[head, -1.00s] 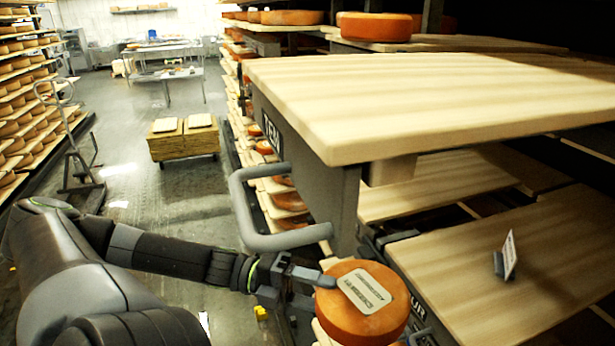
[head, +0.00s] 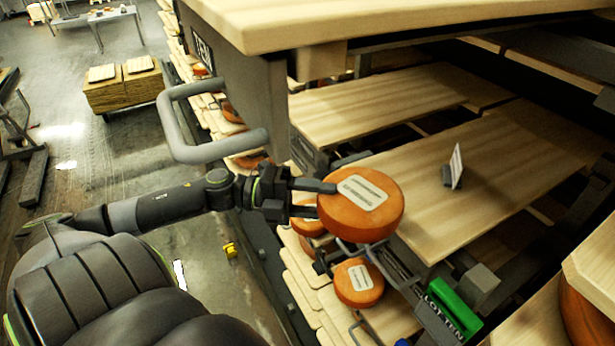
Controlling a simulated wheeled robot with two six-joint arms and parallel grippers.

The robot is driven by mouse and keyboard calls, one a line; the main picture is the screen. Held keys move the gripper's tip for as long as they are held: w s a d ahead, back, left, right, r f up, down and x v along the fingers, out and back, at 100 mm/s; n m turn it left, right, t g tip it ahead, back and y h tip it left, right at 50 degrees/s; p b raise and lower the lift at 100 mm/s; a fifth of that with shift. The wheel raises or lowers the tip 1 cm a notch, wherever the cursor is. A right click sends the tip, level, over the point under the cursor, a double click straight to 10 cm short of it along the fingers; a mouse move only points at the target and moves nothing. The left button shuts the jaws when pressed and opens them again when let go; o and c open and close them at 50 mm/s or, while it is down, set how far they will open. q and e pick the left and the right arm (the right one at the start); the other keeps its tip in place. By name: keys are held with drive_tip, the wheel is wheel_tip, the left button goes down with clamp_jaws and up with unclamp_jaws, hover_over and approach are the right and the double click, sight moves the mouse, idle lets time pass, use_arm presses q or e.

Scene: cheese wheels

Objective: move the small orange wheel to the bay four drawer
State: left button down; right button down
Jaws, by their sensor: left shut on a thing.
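An orange cheese wheel (head: 340,214) with a pale printed label on top is held by my left gripper (head: 319,200), which is shut on its left rim. The wheel is roughly level, at the left end of a pulled-out wooden drawer board (head: 440,215), partly overlapping its edge in the head view. A small white card (head: 455,166) stands on that board, seen nearly edge-on, so I cannot read it. The board's bay number does not show. My right gripper is not in view.
Another labelled orange wheel (head: 350,294) sits lower, on a shelf board. A green block (head: 453,308) and a "LOT TEN" tag are nearby. A higher drawer with a grey handle (head: 180,140) overhangs the board. The board around the card is bare.

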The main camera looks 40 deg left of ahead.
sight(359, 186)
use_arm(q)
drive_tip(key=shift+w+d+f+b, duration=0.1)
drive_tip(key=shift+w+d+b, duration=0.1)
drive_tip(key=shift+w+b, duration=0.25)
drive_tip(key=shift+w+d+b, duration=0.15)
drive_tip(key=shift+w+b, duration=0.3)
drive_tip(key=shift+b, duration=0.35)
drive_tip(key=w+b, duration=0.1)
drive_tip(key=b, duration=0.1)
drive_tip(key=w+d+b, duration=0.1)
drive_tip(key=w+b, duration=0.1)
drive_tip(key=shift+w+d, duration=0.15)
drive_tip(key=shift+w, duration=0.15)
drive_tip(key=shift+w+d+r, duration=0.1)
drive_tip(key=shift+w+r, duration=0.1)
drive_tip(key=shift+w, duration=0.15)
drive_tip(key=shift+w+d+b, duration=0.2)
drive_tip(key=shift+w, duration=0.3)
drive_tip(key=shift+w+d+b, duration=0.15)
drive_tip(key=shift+w, duration=0.3)
drive_tip(key=shift+w+f, duration=0.15)
drive_tip(key=shift+f, duration=0.15)
drive_tip(key=shift+f+b, duration=0.85)
drive_tip(key=shift+f, duration=0.25)
